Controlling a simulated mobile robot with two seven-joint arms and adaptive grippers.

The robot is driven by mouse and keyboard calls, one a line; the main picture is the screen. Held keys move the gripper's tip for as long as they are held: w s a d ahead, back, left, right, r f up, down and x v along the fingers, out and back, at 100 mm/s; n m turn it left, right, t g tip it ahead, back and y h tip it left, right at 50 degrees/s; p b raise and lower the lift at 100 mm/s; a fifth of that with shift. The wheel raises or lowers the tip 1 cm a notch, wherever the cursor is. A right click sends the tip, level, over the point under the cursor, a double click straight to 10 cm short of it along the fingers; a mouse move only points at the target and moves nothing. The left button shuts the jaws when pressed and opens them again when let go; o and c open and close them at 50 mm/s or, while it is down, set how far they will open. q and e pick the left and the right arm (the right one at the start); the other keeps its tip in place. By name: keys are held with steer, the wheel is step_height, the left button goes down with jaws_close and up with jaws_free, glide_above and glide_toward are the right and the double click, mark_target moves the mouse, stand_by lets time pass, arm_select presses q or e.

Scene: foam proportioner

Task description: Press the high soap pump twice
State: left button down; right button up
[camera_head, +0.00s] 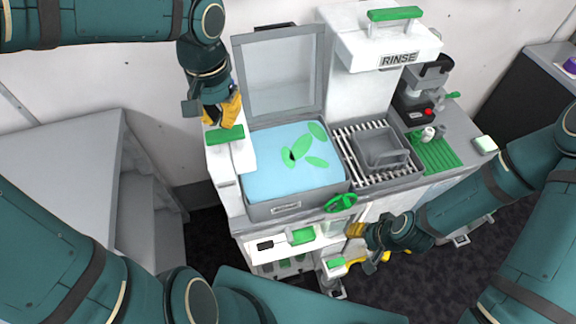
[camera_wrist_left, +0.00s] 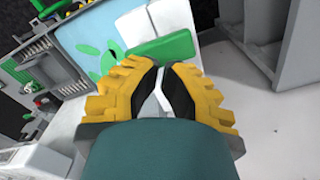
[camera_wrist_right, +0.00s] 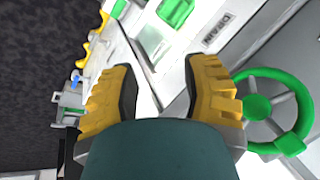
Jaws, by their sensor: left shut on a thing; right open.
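The high soap pump is a wide green press bar (camera_head: 225,134) on a tall white housing at the left of the blue-filled sink. My left gripper (camera_head: 231,120) points down right above the bar. In the left wrist view the bar (camera_wrist_left: 163,47) lies just beyond the fingertips (camera_wrist_left: 160,70), and I cannot tell whether they touch it. The left fingers are close together with a narrow white strip between them; what they hold is unclear. My right gripper (camera_head: 356,230) is open and empty near the green valve wheel (camera_wrist_right: 272,110), in front of the station.
The sink (camera_head: 292,205) holds blue liquid with green leaf shapes, and its lid stands open behind. A drying rack (camera_head: 375,150) and a coffee machine (camera_head: 425,90) stand to the right. Lower green-topped parts (camera_head: 303,236) sit at the front. A grey cabinet (camera_head: 55,160) stands left.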

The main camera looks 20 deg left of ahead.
mark_target(224, 133)
arm_select(q)
steer(key=shift+f, duration=0.2)
steer(key=shift+f+b, duration=2.4)
steer(key=shift+f, duration=0.35)
steer(key=shift+r, duration=0.1)
steer(key=shift+r+p, duration=2.35)
steer(key=shift+r, duration=0.5)
step_height(224, 133, up, 6)
steer(key=p, duration=0.4)
steer(key=shift+p, duration=0.4)
